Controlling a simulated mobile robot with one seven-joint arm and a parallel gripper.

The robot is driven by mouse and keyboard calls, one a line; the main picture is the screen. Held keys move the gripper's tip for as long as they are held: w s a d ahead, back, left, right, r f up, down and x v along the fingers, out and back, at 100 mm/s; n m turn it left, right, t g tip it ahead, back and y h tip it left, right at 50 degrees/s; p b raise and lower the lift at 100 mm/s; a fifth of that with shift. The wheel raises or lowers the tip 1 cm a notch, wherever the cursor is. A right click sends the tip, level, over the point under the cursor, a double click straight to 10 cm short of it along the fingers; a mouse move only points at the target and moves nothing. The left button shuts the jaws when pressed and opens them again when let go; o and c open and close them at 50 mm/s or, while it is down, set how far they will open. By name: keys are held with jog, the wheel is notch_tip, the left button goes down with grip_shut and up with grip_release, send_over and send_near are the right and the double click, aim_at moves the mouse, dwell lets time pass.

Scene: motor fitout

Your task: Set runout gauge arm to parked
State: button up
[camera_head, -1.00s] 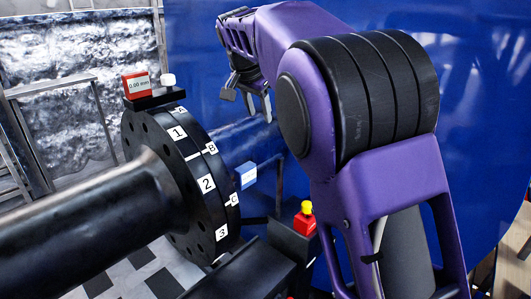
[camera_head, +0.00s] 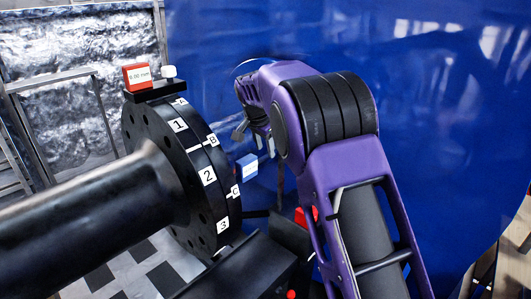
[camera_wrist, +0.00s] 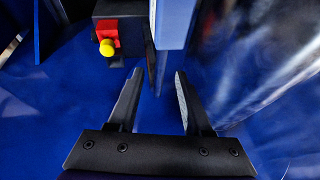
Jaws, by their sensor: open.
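The runout gauge appears to be the red box with a white millimetre display (camera_head: 137,77) on top of the black flange, with a white knob (camera_head: 169,72) on its right. I cannot tell which part is its arm. A small blue block with a pale face (camera_head: 247,167) stands right of the flange; a pale blue block (camera_wrist: 173,18) at the top of the wrist view may be the same one. My gripper (camera_wrist: 158,80) is open, with nothing between its fingers. In the head view it is right of the flange, just above the blue block, its fingers partly blurred.
The black flange (camera_head: 160,140) with numbered and lettered labels ends a thick dark shaft (camera_head: 85,215). A red block (camera_head: 305,216) is partly behind my arm; the wrist view shows its yellow button (camera_wrist: 107,47). A large blue curved wall (camera_head: 440,120) stands behind.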

jog(key=shift+x, duration=1.3)
grip_shut()
dwell(0.5)
